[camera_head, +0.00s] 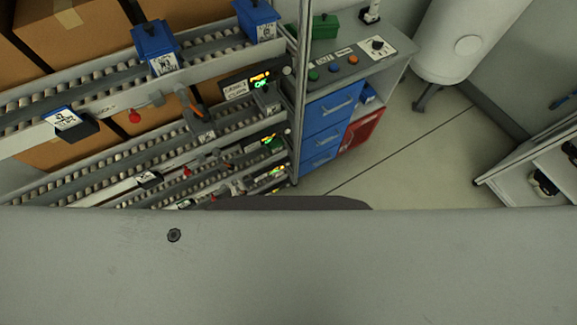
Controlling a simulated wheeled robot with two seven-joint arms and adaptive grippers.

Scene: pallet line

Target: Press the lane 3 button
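A rack of sloping roller lanes (100,85) fills the left side. At its right end are label and lit display panels, the top one a dark display (260,80) with green and orange lights. Further lit displays sit below it, one (270,142) with green light. Small round pale knobs or buttons (288,71) show beside the displays. The lane numbers are too small to read, so I cannot tell which is the lane 3 button. Green (313,75), blue (333,67) and orange (353,60) buttons are on a grey counter. Neither gripper is in view.
Blue bins (155,45) stand on the top lane, with cardboard boxes behind. Blue drawers (328,110) and a red crate (362,128) are under the counter. A white tank (462,30) stands at the back right. A shelf (530,175) is at right. Floor between is clear.

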